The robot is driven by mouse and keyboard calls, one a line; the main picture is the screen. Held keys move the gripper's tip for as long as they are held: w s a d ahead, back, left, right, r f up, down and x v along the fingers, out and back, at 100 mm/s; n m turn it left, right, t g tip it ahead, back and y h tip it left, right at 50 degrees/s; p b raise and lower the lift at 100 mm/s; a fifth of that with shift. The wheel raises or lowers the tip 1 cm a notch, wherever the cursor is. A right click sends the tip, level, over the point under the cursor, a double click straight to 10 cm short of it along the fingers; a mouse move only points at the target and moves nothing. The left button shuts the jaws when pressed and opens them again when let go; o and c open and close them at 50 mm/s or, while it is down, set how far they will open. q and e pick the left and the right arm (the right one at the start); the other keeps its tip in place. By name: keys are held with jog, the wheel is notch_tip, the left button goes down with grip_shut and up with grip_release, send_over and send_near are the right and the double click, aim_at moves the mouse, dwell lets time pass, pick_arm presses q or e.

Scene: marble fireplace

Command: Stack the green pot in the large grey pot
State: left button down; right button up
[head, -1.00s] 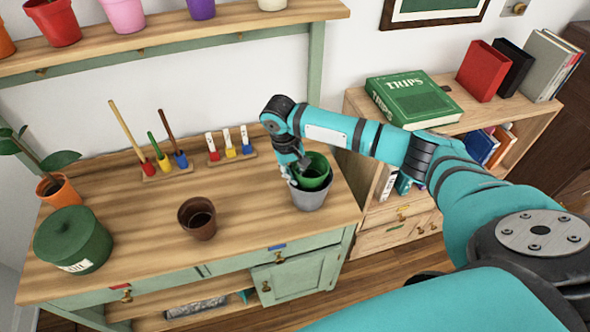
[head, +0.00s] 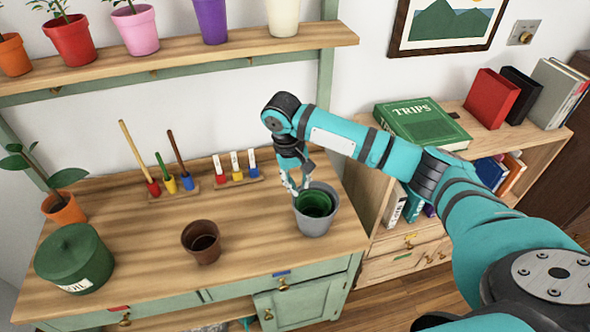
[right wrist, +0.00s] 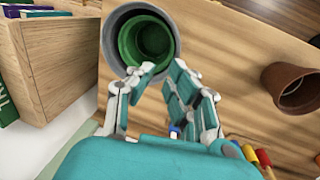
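The green pot (head: 314,203) sits inside the large grey pot (head: 317,221) at the right end of the wooden bench. In the right wrist view the green pot (right wrist: 146,42) is nested within the rim of the grey pot (right wrist: 109,45). My right gripper (head: 297,187) is at the back left of the grey pot's rim. In the right wrist view its fingers (right wrist: 160,80) are apart, with nothing between the tips, close to the rim; whether they touch it I cannot tell. My left gripper is not in view.
A brown pot (head: 202,242) stands left of the grey pot on the bench (head: 150,240). A green lidded jar (head: 74,258) and a plant in an orange pot (head: 63,208) are further left. Tool racks (head: 236,179) stand behind. A bookcase (head: 450,178) is at the right.

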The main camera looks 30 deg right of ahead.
notch_tip(320, 180, up, 6)
jog(key=a, duration=0.1)
jog(key=shift+w+r+b, duration=0.15)
jog(key=shift+b, duration=0.2)
